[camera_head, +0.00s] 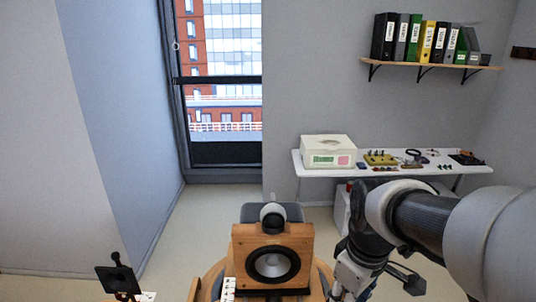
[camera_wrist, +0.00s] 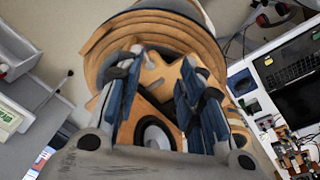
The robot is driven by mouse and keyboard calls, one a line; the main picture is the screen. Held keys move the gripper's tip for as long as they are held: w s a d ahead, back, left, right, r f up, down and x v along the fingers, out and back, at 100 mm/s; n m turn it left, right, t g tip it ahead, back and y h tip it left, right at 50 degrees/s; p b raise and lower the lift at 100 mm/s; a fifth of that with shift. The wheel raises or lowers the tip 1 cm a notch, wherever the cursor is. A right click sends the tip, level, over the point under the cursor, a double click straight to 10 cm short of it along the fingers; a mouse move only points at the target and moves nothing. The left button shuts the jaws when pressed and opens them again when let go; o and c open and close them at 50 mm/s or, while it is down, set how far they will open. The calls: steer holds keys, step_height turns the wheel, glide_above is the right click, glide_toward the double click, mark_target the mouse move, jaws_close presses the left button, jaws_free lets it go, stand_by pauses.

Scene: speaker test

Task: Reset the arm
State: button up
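My gripper (camera_head: 350,277) hangs from my arm at the lower right of the head view, to the right of a wooden speaker (camera_head: 297,243). The speaker has a black-ringed pale cone and a round white-and-black piece on top. In the wrist view my gripper (camera_wrist: 162,72) has its two blue-padded fingers apart. The speaker (camera_wrist: 150,108) shows beyond and between them, partly hidden by the fingers. I see nothing clearly gripped. The fingertips are partly cut off in the head view.
The speaker stands on a round wooden surface (camera_head: 213,276). A white table (camera_head: 300,163) at the back right bears a beige box (camera_head: 328,151) and several small parts. A shelf (camera_head: 430,64) with binders hangs above. A laptop (camera_wrist: 286,68) shows in the wrist view.

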steer(key=s+a+f+m+t+b, duration=0.1)
steer(key=s+f+m+b, duration=0.2)
steer(key=s+f+b, duration=0.1)
steer(key=s+a+f+m+t+b, duration=0.1)
steer(key=s+f+m+b, duration=0.3)
steer(key=s, duration=0.5)
steer(key=f+t+b, duration=0.1)
steer(key=b, duration=0.1)
steer(key=shift+s+b, duration=0.25)
steer(key=shift+b, duration=0.05)
